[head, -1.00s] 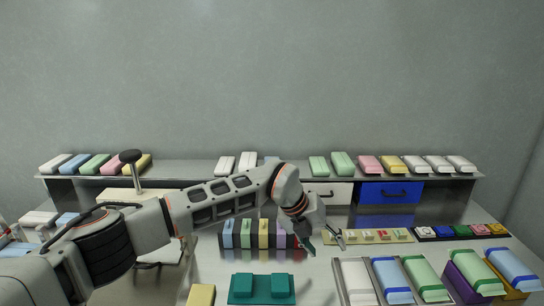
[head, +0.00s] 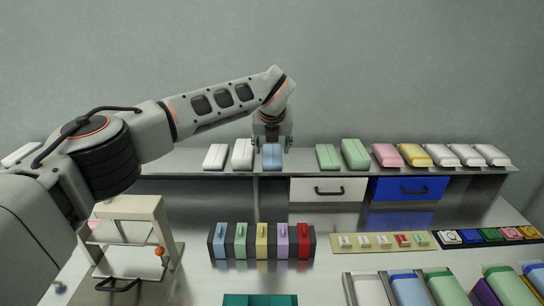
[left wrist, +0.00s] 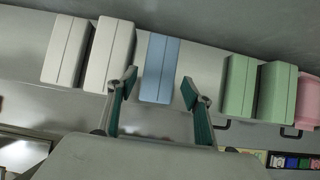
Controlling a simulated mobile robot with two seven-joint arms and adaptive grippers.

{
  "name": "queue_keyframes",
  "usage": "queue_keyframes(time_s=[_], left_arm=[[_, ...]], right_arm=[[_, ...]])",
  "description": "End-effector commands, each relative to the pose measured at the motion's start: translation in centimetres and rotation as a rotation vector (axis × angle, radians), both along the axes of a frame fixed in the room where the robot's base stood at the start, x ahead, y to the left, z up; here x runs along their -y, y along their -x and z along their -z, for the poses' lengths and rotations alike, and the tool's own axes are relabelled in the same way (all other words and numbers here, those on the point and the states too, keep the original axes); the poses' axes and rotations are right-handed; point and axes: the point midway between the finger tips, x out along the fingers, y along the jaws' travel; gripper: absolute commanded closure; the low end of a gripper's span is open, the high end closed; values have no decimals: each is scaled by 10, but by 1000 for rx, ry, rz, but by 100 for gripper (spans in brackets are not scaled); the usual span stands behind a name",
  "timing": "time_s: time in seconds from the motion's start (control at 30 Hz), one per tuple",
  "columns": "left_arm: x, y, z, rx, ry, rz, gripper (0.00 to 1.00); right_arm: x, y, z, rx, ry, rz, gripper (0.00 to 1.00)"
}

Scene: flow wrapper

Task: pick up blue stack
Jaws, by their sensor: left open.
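The blue stack (head: 272,157) stands on the back shelf between two white stacks on its left and two green stacks on its right. In the left wrist view the blue stack (left wrist: 160,66) lies between the fingertips of my left gripper (left wrist: 158,88), with a gap on both sides. My left gripper (head: 271,142) is open, above and around the blue stack in the head view. Its fingers look apart from the stack, and I cannot tell how far down they reach. My right gripper is not in view.
White stacks (head: 242,154) stand close on the left, and green stacks (head: 328,157) stand a little way off on the right. Pink and yellow stacks follow further right. Below the shelf are a white drawer (head: 328,190) and a blue drawer (head: 408,189). A row of coloured blocks (head: 262,241) stands on the table.

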Motion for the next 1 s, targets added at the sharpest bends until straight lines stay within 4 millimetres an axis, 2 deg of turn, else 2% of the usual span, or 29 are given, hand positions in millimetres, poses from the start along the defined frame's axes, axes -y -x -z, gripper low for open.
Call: queue_keyframes(time_s=[0.1, 0.3, 0.67, 0.77, 1.0], left_arm=[[0, -8, 15, -4, 2, -2, 50], [1, -19, 32, -4, 2, 0, 50], [0, -23, 35, -2, 0, 1, 50], [0, -23, 35, -2, 1, 1, 69], [0, -23, 35, -2, 1, 1, 69]], right_arm=[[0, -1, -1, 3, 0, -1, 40], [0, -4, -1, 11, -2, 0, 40], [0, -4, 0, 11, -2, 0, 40], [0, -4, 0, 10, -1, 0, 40], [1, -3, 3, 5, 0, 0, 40]])
